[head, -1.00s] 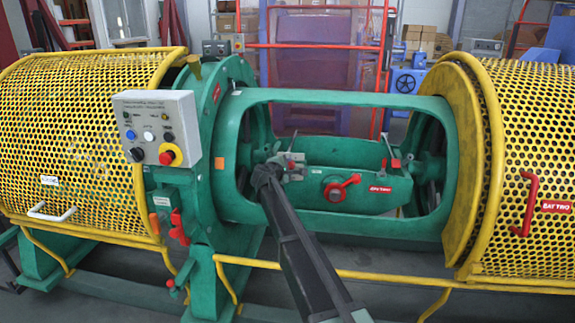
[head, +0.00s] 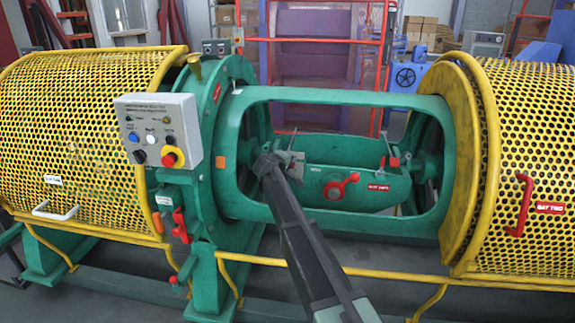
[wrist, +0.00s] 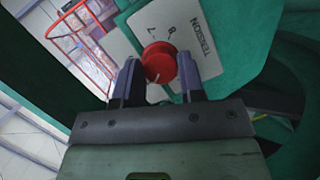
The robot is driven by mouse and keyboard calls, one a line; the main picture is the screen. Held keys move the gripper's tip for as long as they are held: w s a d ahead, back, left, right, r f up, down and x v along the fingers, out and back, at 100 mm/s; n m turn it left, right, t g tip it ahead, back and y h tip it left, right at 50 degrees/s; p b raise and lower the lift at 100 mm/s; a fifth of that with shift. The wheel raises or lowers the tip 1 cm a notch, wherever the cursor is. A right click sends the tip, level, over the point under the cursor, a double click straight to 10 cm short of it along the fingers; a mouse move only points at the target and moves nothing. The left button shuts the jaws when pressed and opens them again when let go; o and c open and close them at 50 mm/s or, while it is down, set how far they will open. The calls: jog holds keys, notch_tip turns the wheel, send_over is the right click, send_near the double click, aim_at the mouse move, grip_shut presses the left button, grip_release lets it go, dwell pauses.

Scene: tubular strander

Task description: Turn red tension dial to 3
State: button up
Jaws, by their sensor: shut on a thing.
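The red tension dial (wrist: 158,62) is a round knob on a pale plate (wrist: 203,32) printed TENSION, seen rotated in the wrist view. A few marks are printed around the knob; which one it points to is not clear. My gripper (wrist: 160,72) is shut on the dial, one finger on each side of it. In the head view my gripper (head: 268,162) is inside the green cradle opening, at its left end, and it hides the dial there.
The green cradle frame (head: 340,99) surrounds the arm's end. A red handle (head: 341,186) sits on the cradle to the right. A control box (head: 158,130) and yellow mesh guard (head: 85,130) are left, another guard (head: 535,130) right. A yellow rail (head: 400,274) runs in front.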

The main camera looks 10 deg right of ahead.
dwell(0.4)
jog(key=o, duration=0.9)
jog(key=p+v, duration=0.4)
jog(key=v, duration=0.6)
jog(key=shift+s+a+r+p, duration=0.15)
jog(key=shift+s+a+p, duration=0.05)
jog(key=shift+s+p, duration=0.1)
